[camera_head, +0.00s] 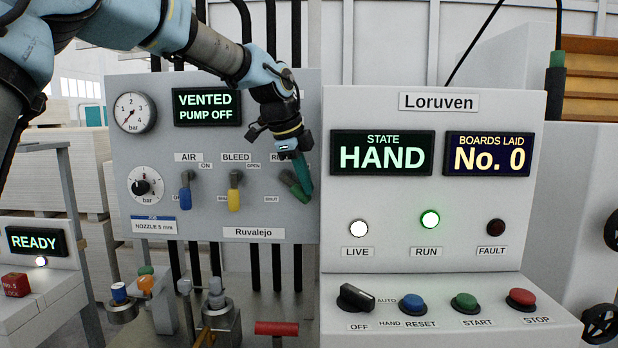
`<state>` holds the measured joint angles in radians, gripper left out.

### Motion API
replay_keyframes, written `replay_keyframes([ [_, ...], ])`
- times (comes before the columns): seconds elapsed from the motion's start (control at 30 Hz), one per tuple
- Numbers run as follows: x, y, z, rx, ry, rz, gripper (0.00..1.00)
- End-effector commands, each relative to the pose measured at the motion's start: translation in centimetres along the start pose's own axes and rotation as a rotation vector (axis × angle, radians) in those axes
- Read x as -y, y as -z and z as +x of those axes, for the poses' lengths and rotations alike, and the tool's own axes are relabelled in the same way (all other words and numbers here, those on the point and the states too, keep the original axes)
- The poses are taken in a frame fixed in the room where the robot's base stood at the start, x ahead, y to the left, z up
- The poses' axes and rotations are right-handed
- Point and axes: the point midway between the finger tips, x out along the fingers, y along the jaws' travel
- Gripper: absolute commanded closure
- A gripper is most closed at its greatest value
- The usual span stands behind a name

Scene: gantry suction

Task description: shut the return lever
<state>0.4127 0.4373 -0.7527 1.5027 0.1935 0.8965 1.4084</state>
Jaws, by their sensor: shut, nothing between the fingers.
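The return lever (291,184) is at the right of the grey valve panel (212,222), below a label of which only "RE" shows. Its green handle slants down and to the right, away from the "SHUT" mark at its lower left. My gripper (306,195) hangs in front of the panel's right edge with its teal fingers together and empty, pointing down. The fingers are right beside the handle, on its right; I cannot tell whether they touch it. My gripper hides the rest of the label and any mark at the lever's upper right.
The blue air lever (186,198) and yellow bleed lever (234,199) hang down to the left. The panel display (207,107) reads "VENTED PUMP OFF". The Loruven console (420,255) stands close on the right, showing "HAND", its green run lamp lit. Nozzles and a red-handled part sit below.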

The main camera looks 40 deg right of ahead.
Motion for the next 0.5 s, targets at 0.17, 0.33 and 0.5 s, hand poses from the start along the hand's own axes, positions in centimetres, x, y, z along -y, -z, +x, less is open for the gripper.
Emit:
replay_keyframes([
  [0.17,-0.4,-0.2,0.8,0.000,0.000,0.001,1.00],
  [0.33,-0.7,-0.5,1.3,0.000,-0.001,0.000,1.00],
  [0.5,-0.8,-0.5,1.6,0.043,-0.015,0.018,1.00],
])
